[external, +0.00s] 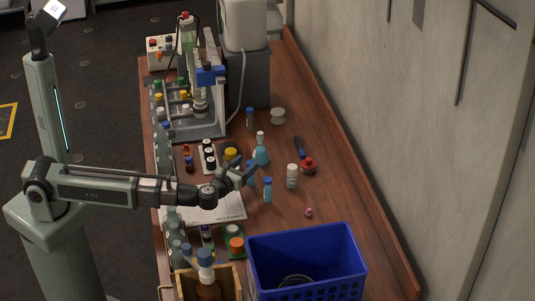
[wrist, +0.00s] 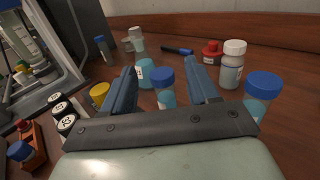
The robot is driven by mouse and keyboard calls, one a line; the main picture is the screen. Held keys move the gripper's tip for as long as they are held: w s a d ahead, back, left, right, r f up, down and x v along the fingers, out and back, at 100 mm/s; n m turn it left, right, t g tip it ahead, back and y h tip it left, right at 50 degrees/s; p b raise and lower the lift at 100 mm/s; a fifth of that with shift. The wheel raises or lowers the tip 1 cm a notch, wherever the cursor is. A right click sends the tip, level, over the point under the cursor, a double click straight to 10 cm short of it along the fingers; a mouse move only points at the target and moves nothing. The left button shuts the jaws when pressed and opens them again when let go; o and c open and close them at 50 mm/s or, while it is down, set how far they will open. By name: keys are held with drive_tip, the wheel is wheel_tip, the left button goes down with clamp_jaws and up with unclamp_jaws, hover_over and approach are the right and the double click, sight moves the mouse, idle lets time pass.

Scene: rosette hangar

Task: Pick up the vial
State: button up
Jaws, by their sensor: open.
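Several blue-capped vials are in view, and I cannot tell which one the task means. One vial with blue liquid (wrist: 163,88) stands upright between my fingers in the wrist view, apparently a little beyond them; in the external view it is partly hidden by my gripper (external: 245,168). A second blue-capped vial (wrist: 261,92) stands to the right of my fingers, and also shows in the external view (external: 267,190). A third, darker one (external: 250,118) stands farther back, also in the wrist view (wrist: 103,48). My gripper (wrist: 161,68) is open, with nothing visibly held.
A flask of teal liquid (external: 261,155) stands just behind. A yellow cap (wrist: 99,94) and black-and-white vials (wrist: 62,108) are left. A blue crate (external: 300,245) stands in front.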

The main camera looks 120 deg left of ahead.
drive_tip(key=shift+f, duration=2.65)
drive_tip(key=shift+w+a, duration=0.1)
drive_tip(key=shift+a, duration=2.45)
drive_tip(key=c, duration=1)
drive_tip(key=shift+c, duration=0.2)
